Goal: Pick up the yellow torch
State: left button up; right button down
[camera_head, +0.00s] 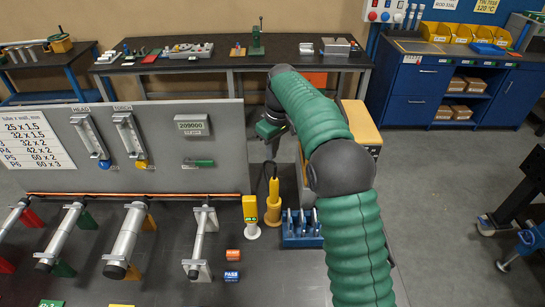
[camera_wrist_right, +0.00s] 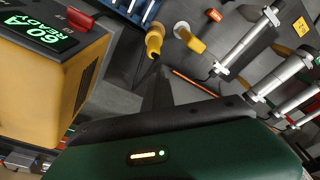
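The yellow torch (camera_head: 273,204) stands upright on the dark bench, with a black upper end, left of the blue rack. In the right wrist view it shows near the top (camera_wrist_right: 155,40). A second yellow tool with a white round foot (camera_head: 250,212) stands just left of it and also shows in the wrist view (camera_wrist_right: 188,38). My right gripper (camera_head: 274,150) hangs above and behind the torch, apart from it, with nothing visible in it. Its dark fingers (camera_wrist_right: 156,92) point toward the torch in the wrist view; their gap is unclear. My left gripper is out of view.
A blue rack (camera_head: 302,238) stands right of the torch. A yellow-sided machine (camera_head: 362,128), with a lit display in the wrist view (camera_wrist_right: 40,38), stands behind, partly covered by my right arm. A grey panel (camera_head: 160,170) and several metal rollers (camera_head: 128,240) are to the left.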

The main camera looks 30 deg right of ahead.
jog(key=shift+w+f, duration=0.15)
jog(key=shift+w, duration=0.05)
jog(key=c, duration=2)
grip_release()
jog(key=shift+w+d, duration=0.1)
jog(key=shift+w, duration=0.05)
jog(key=shift+o, duration=1.2)
jog(key=shift+d+f, duration=0.15)
jog(key=shift+d, duration=0.05)
jog(key=o, duration=0.7)
jog(key=shift+s+d, duration=0.2)
jog(key=shift+d, duration=0.25)
jog(key=o, duration=0.5)
jog(key=shift+a, duration=0.25)
jog(key=shift+o, duration=0.6)
jog(key=shift+w+a, duration=0.1)
jog(key=shift+a, duration=0.15)
